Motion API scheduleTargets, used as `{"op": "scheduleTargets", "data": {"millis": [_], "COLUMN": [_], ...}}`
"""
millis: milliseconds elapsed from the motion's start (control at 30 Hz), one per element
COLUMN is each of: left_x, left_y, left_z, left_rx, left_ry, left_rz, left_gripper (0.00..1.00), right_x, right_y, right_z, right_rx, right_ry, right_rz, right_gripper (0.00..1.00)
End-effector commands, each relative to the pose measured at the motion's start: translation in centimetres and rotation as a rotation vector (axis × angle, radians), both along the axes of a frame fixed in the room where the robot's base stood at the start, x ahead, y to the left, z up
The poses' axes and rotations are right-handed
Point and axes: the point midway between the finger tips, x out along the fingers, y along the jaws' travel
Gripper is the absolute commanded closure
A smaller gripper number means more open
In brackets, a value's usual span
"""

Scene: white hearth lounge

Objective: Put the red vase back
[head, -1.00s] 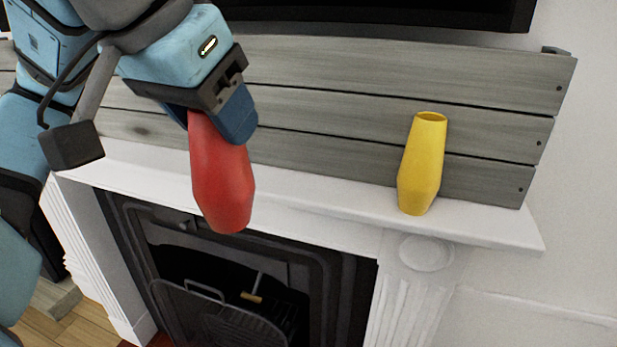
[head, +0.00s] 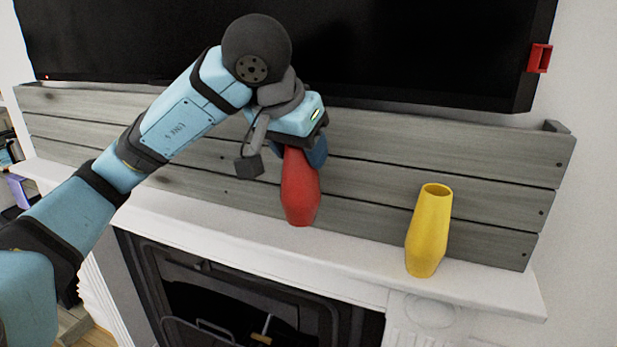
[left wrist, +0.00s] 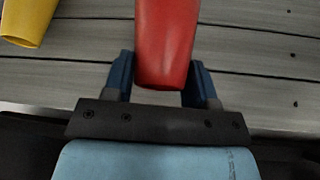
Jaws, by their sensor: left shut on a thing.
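The red vase (head: 300,192) hangs neck-up from my left gripper (head: 305,150), over the white mantel shelf (head: 345,255) and in front of the grey planks. Its base is near the shelf's back part; I cannot tell whether it touches. The left gripper is shut on the vase's top end. In the left wrist view the red vase (left wrist: 166,40) sits between the blue fingers (left wrist: 158,85). My right gripper is not in view.
A yellow vase (head: 428,232) stands upright on the shelf to the right. It also shows in the left wrist view (left wrist: 25,20). Grey planks (head: 400,165) back the shelf, with a dark screen (head: 410,50) above. The shelf between the vases is clear.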

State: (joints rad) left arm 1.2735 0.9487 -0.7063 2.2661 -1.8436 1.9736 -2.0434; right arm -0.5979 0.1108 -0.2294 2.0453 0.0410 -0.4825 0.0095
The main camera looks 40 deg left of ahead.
Motion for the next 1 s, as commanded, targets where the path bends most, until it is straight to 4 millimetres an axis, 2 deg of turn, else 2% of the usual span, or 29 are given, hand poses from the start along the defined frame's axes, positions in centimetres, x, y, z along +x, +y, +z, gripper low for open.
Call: {"op": "scheduleTargets", "data": {"millis": [100, 167, 200, 467, 667, 1000], "left_x": [2.4, 3.2, 3.0, 2.9, 2.9, 3.3], "left_y": [0.6, 0.8, 0.7, 0.7, 0.7, 0.8], "left_z": [0.2, -0.1, -1.1, -3.3, -6.3, -6.9], "left_rx": [-0.001, -0.001, 0.002, 0.001, 0.0, -0.001], "left_ry": [0.0, 0.001, 0.002, -0.001, 0.002, -0.003], "left_rz": [0.003, 0.0, -0.001, -0.001, -0.001, 0.0], "left_gripper": [1.0, 1.0, 1.0, 1.0, 1.0, 1.0], "right_x": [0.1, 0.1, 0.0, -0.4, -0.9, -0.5], "right_y": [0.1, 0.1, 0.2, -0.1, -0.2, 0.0], "right_z": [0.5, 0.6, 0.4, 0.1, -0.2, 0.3], "right_rx": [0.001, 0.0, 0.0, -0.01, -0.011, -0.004], "right_ry": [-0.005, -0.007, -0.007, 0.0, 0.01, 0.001], "right_rz": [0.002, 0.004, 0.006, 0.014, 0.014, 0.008], "right_gripper": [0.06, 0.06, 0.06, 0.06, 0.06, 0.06]}}
